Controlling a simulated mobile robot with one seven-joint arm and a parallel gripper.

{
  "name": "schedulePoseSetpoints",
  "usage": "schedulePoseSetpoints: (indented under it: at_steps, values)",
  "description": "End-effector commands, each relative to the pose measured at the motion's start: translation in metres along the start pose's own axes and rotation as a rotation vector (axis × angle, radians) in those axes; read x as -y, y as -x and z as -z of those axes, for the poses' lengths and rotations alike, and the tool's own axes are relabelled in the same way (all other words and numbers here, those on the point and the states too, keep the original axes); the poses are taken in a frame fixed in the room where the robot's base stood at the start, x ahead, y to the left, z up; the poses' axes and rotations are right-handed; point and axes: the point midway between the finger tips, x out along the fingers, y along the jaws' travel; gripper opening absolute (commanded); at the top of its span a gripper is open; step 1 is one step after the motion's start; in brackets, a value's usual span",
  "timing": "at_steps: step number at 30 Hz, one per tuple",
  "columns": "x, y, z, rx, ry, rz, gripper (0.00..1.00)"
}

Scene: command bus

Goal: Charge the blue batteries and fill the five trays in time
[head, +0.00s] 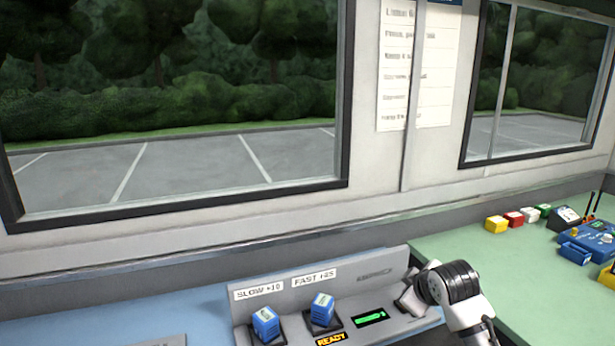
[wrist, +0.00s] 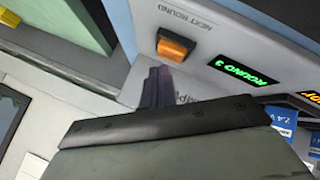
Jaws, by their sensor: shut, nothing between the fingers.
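On the grey charger console (head: 345,285), one blue battery (head: 266,323) stands in the slot labelled SLOW +10. Another blue battery (head: 322,308) stands in the slot labelled FAST +25. An orange READY display (head: 331,340) is lit below the fast slot. My gripper (head: 411,301) is at the console's right end, shut and empty. In the wrist view its fingers (wrist: 157,88) are close to the orange NEXT ROUND button (wrist: 176,46); I cannot tell whether they touch the console. A blue battery marked 7.4 V (wrist: 284,119) shows at the right edge there.
A green ROUND display (wrist: 235,72) is lit beside the button. On the green worktop (head: 450,240) at right are small yellow (head: 497,223), red (head: 514,218), white and green blocks, a blue tray-like box (head: 577,252) and a blue device (head: 590,238). The worktop's near left part is clear.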

Motion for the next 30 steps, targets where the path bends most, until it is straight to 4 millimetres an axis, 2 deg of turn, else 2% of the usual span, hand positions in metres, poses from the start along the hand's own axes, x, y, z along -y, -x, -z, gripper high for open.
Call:
schedulePoseSetpoints:
  at_steps: [11,30]
  values:
    - [-0.002,0.003,0.002,0.000,0.000,0.000,0.00]
    - [-0.031,0.043,0.032,0.000,0.000,0.001,0.00]
